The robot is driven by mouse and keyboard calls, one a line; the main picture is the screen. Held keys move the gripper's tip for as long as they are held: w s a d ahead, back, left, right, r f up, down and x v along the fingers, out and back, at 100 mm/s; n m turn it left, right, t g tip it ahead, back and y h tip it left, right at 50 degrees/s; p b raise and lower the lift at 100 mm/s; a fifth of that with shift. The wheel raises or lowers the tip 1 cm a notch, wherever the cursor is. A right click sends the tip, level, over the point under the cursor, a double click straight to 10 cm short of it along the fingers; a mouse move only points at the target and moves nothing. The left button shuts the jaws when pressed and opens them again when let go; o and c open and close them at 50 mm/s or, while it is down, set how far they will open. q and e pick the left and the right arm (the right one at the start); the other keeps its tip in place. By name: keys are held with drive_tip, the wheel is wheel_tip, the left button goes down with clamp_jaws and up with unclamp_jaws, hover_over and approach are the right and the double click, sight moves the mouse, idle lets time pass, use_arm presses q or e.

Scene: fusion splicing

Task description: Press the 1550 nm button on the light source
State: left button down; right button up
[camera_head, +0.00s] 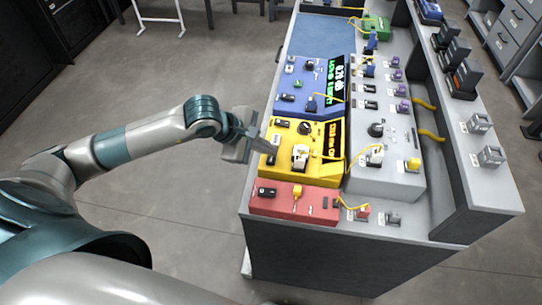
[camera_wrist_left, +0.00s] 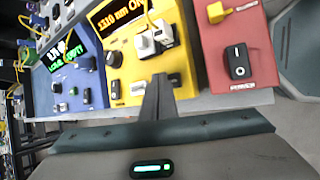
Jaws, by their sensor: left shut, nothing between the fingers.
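The light source is the yellow box (camera_head: 318,168), with a lit orange display (camera_head: 333,139) on it. In the left wrist view the yellow box (camera_wrist_left: 188,92) carries the display (camera_wrist_left: 117,20), which seems to read 1310 nm, a dark knob (camera_wrist_left: 114,60) and a white connector block (camera_wrist_left: 155,40). Small buttons line its near edge; their labels are too small to read, so I cannot tell which is 1550 nm. My left gripper (camera_head: 272,149) is shut and empty. In the wrist view its fingertips (camera_wrist_left: 160,78) lie over that edge, between two small buttons; contact is unclear. My right gripper is out of view.
A blue box (camera_head: 305,88) with a green display stands beyond the yellow one. A red box (camera_head: 292,203) is on the near side. A grey panel (camera_head: 378,175) with connectors and yellow cables stands to the right.

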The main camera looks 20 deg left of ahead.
sight(273, 158)
use_arm(q)
drive_tip(key=shift+s+a+f+b, duration=0.1)
drive_tip(key=shift+a+f+b, duration=0.2)
drive_tip(key=shift+f+b, duration=0.2)
drive_tip(key=shift+s+a+f+b, duration=0.1)
drive_tip(key=shift+a+f+b, duration=0.15)
drive_tip(key=shift+f+b, duration=0.2)
idle(0.6)
drive_tip(key=shift+d+r, duration=0.1)
idle(0.4)
drive_tip(key=shift+w+d+r, duration=0.25)
drive_tip(key=shift+d+r, duration=0.35)
drive_tip(key=shift+d, duration=0.05)
drive_tip(key=shift+p, duration=0.3)
drive_tip(key=shift+w+d+r+p, duration=0.15)
drive_tip(key=shift+r+p, duration=0.2)
drive_tip(key=shift+r, duration=0.45)
drive_tip(key=shift+s+d+r+p, duration=0.1)
drive_tip(key=shift+d+r+p, duration=0.2)
drive_tip(key=shift+r, duration=0.5)
drive_tip(key=shift+w+d+r+p, duration=0.1)
drive_tip(key=shift+r+p, duration=0.3)
drive_tip(key=shift+r, duration=0.4)
drive_tip(key=shift+a+r, duration=0.1)
drive_tip(key=shift+r, duration=0.3)
